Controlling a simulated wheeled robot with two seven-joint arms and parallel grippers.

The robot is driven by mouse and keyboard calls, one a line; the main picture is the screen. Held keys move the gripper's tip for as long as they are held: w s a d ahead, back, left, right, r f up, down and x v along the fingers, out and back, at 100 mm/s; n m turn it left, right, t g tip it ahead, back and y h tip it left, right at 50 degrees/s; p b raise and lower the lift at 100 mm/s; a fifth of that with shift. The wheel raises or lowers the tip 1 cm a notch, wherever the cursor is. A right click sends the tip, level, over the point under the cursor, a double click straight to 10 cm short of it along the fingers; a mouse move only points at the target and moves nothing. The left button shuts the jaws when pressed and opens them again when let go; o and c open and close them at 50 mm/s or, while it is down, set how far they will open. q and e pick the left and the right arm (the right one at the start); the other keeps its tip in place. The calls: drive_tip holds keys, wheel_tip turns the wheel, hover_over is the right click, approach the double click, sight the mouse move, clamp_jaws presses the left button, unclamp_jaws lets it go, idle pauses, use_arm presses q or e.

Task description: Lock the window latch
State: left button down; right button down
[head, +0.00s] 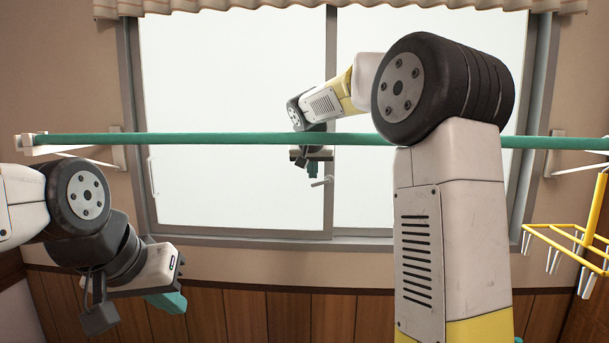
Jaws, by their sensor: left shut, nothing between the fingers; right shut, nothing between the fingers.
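The window latch (321,182) is a small grey lever on the middle upright of the sliding window, slanted up to the right. My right gripper (313,170) is at the window's middle, just above the latch. The gap between fingers and latch is too small to judge for contact. My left gripper (167,302) is at the lower left, in front of the wood panelling, shut and empty, far from the latch. The window frame (329,215) is grey with bright white panes.
A green horizontal pole (215,139) crosses in front of the window on white brackets, and my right arm reaches past it. A yellow hanger rack with clips (567,241) hangs at the right. A beige curtain (330,4) runs along the top.

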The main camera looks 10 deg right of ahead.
drive_tip(key=shift+r, duration=0.35)
drive_tip(key=v, duration=0.7)
drive_tip(key=shift+s+r, duration=0.25)
drive_tip(key=shift+s, duration=0.05)
